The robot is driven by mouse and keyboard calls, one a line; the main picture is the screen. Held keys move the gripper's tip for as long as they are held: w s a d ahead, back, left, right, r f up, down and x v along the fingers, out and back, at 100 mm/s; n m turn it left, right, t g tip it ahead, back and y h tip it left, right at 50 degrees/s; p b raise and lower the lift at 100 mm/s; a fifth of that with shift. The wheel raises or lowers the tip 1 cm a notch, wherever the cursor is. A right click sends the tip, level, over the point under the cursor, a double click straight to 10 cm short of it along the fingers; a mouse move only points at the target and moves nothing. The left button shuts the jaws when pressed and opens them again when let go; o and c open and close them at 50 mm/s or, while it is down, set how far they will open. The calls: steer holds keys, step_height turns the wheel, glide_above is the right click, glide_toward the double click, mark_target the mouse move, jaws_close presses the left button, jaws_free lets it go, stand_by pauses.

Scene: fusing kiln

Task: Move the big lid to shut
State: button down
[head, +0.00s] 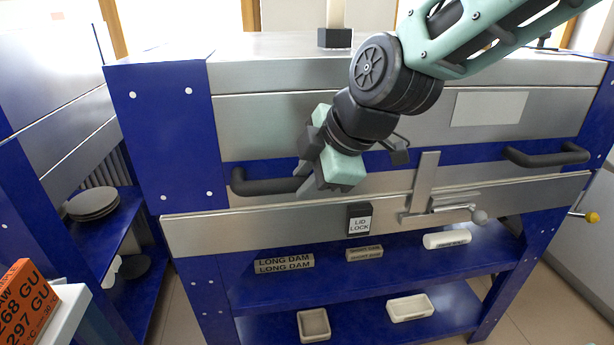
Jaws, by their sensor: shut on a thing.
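The big lid (285,112) is the steel and blue top of the kiln in the head view. It appears down on the kiln's steel base rim (270,231), though I cannot tell whether a thin gap is left. Two dark handles stick out from its blue front band, a left handle (250,187) and a right handle (547,160). My gripper (312,188) is at the right part of the left handle and shut on it. The fingers hide that end of the handle.
A lid lock (359,219) and a latch with a ball-ended lever (455,211) are on the kiln front. Another blue unit (60,150) stands at the left.

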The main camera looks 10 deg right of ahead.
steer(key=shift+s+f+b, duration=0.15)
steer(key=shift+f+b, duration=0.05)
steer(key=shift+f, duration=0.35)
steer(key=shift+s+f+b, duration=0.15)
steer(key=shift+f+b, duration=0.05)
steer(key=shift+f, duration=0.3)
steer(key=c, duration=1.2)
jaws_free()
steer(key=shift+w+r, duration=0.1)
steer(key=shift+r, duration=0.1)
steer(key=p+v, duration=1)
steer(key=v, duration=0.7)
